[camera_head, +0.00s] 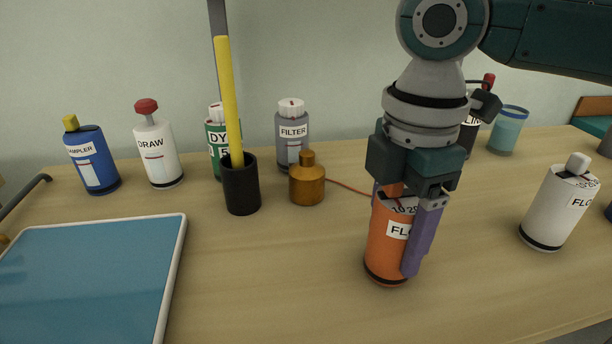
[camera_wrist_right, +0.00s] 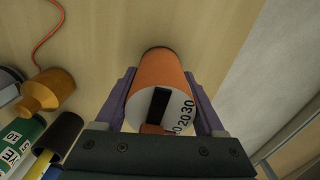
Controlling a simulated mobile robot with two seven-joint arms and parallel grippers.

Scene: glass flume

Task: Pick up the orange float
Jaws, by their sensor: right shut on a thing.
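The orange float (camera_head: 385,245) is an orange cylinder with a white marked top and a label partly reading "FLO". It stands upright toward the front right of the table in the head view. My right gripper (camera_head: 405,240) reaches down over it from above, with its purple fingers on either side, shut on it. In the right wrist view the float (camera_wrist_right: 157,75) sits between the two fingers of the gripper (camera_wrist_right: 160,100). I cannot tell whether its base touches the table. My left gripper is in neither view.
A white "FLO" bottle (camera_head: 560,205) stands to the right. A brass-coloured jar (camera_head: 307,185) and a black cup (camera_head: 241,190) holding a yellow stick stand left of the float. Several labelled bottles line the back. A blue tray (camera_head: 90,280) lies front left. Table (camera_head: 270,270) is bare between tray and float.

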